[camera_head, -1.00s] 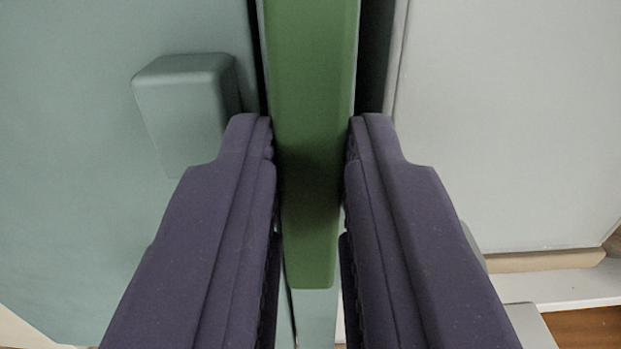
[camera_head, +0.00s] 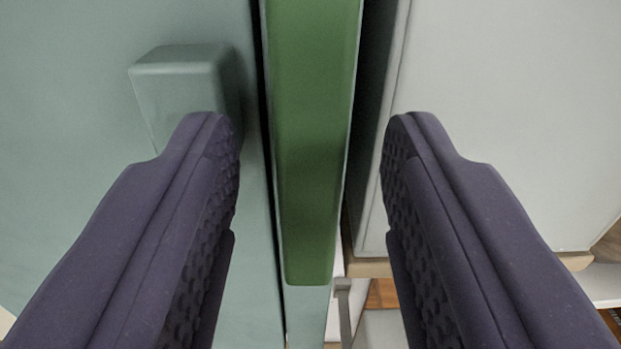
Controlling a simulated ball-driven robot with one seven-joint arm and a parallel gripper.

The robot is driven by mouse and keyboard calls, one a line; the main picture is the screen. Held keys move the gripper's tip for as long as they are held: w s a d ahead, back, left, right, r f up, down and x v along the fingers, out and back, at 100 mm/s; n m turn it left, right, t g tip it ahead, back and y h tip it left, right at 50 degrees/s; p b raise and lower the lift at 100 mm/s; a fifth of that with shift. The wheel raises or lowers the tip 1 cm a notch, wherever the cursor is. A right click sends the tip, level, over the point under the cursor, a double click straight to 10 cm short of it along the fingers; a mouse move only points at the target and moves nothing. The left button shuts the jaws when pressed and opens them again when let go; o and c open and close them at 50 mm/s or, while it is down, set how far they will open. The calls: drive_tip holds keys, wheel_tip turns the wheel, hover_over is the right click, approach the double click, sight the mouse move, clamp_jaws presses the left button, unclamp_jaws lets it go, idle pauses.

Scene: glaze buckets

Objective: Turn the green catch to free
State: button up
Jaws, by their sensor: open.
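My gripper (camera_head: 312,125) is open, with one dark purple finger on each side of the catch. Clear gaps show between both fingers and the catch, so neither touches it. The upper end of the catch is out of the picture.
A pale teal panel (camera_head: 70,170) fills the left, with a raised block (camera_head: 185,85) behind my left finger. A light grey panel (camera_head: 510,110) stands on the right, past a dark gap. A grey bar and wooden surfaces show low down.

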drive_tip(key=s+b, duration=0.1)
drive_tip(key=s, duration=0.6)
drive_tip(key=shift+s, duration=0.4)
wheel_tip(320, 180, down, 30)
drive_tip(key=g+b, duration=0.2)
drive_tip(key=b, duration=2.1)
drive_tip(key=shift+w+d+r+g, duration=0.15)
drive_tip(key=shift+w+d+g, duration=0.05)
drive_tip(key=shift+d+g, duration=0.1)
drive_tip(key=shift+c, duration=0.3)
